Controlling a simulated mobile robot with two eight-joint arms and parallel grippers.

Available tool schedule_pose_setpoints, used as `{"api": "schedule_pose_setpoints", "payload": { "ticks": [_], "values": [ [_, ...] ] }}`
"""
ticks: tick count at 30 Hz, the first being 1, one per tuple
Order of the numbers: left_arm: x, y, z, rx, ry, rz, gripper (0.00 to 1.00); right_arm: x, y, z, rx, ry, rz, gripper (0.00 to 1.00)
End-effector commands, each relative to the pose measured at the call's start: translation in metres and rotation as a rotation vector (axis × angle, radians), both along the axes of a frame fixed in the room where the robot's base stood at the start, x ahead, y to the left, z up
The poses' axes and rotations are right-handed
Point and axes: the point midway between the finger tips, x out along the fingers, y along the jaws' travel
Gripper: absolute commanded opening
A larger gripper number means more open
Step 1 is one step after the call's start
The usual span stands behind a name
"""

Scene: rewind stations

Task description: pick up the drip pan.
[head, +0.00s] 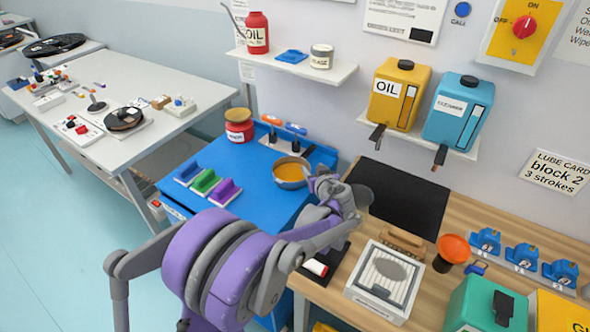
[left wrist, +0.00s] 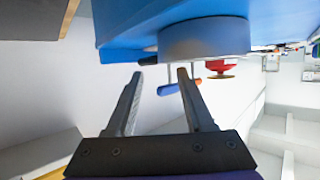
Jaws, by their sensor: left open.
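A round grey pan with amber inside (head: 291,173), which I take for the drip pan, sits on the blue cart top (head: 240,190) near its right edge. In the left wrist view its grey side (left wrist: 204,40) shows upside down beyond the fingertips, against the blue cart. My left gripper (head: 312,178) is just right of the pan in the head view. In the left wrist view its two fingers (left wrist: 160,74) are apart with nothing between them. I cannot tell whether a finger touches the pan. My right gripper is not in view.
A red jar (head: 239,130), orange- and blue-handled tools (head: 283,125) and coloured blocks (head: 206,182) share the cart. The wooden bench (head: 460,275) at right holds a scale-like tray (head: 384,284) and an orange funnel (head: 453,248). Oil dispensers (head: 398,100) hang above.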

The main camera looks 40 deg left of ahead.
Motion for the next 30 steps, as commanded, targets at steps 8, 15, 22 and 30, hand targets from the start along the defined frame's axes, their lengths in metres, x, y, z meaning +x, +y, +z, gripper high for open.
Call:
{"api": "schedule_pose_setpoints", "payload": {
  "ticks": [8, 15, 22, 30],
  "values": [
    [0.015, 0.031, -0.013, 0.000, 0.001, 0.002, 0.53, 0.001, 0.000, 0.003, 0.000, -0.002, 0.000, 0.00],
    [0.025, 0.042, -0.020, -0.001, 0.001, 0.001, 0.53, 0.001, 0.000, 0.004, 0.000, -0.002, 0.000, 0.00],
    [0.025, 0.042, -0.020, 0.000, 0.001, 0.000, 0.42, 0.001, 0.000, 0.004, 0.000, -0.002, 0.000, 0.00],
    [0.025, 0.042, -0.020, 0.000, 0.001, 0.000, 0.00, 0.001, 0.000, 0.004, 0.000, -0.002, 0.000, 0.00]
  ]
}}
